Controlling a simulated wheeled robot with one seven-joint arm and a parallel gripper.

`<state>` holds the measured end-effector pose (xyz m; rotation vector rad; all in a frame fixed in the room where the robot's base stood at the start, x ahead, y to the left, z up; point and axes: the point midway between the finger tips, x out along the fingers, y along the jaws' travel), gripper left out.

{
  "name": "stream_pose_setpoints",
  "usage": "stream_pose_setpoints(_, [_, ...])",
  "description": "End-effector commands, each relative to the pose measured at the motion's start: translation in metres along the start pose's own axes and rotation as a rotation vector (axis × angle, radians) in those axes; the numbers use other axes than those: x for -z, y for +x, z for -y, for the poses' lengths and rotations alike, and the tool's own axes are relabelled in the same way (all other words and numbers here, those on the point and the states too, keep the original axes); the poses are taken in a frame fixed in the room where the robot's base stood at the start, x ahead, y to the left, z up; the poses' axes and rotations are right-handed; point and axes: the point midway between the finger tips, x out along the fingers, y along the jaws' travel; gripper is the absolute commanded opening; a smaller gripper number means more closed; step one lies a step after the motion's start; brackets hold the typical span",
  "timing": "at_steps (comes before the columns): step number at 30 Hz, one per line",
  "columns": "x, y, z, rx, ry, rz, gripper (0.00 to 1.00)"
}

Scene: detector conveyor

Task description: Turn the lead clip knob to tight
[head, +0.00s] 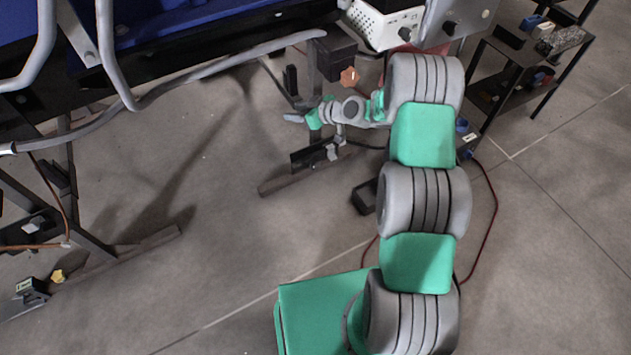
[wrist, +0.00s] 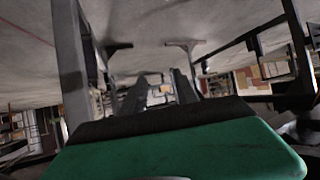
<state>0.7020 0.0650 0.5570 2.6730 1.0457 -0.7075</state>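An orange star-shaped knob (head: 349,77) shows in the head view beside a dark box on the frame under the machine. A smaller yellow knob (head: 57,276) sits low at the far left, near a frame foot. No label is readable, so I cannot tell which is the lead clip knob or how far it is turned. My arm reaches up the picture and bends left, with its wrist end just below the orange knob. In the wrist view my gripper (wrist: 160,78) has two dark fingers apart, with nothing seen between them. No knob is clear in that view.
The blue conveyor (head: 185,28) and its grey rails fill the upper left. A white perforated box (head: 385,25) stands above my arm. A black shelf unit (head: 520,75) stands at upper right. A red cable (head: 492,205) runs over the floor. The left-centre floor is clear.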

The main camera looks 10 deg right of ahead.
Motion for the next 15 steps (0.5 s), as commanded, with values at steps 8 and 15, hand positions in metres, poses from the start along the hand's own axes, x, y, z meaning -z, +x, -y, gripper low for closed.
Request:
stream_pose_setpoints(8, [-0.226, 0.097, -0.038, -0.181, 0.038, -0.352, 0.36])
stream_pose_setpoints(15, [-0.346, 0.101, -0.039, -0.391, 0.098, -0.497, 0.36])
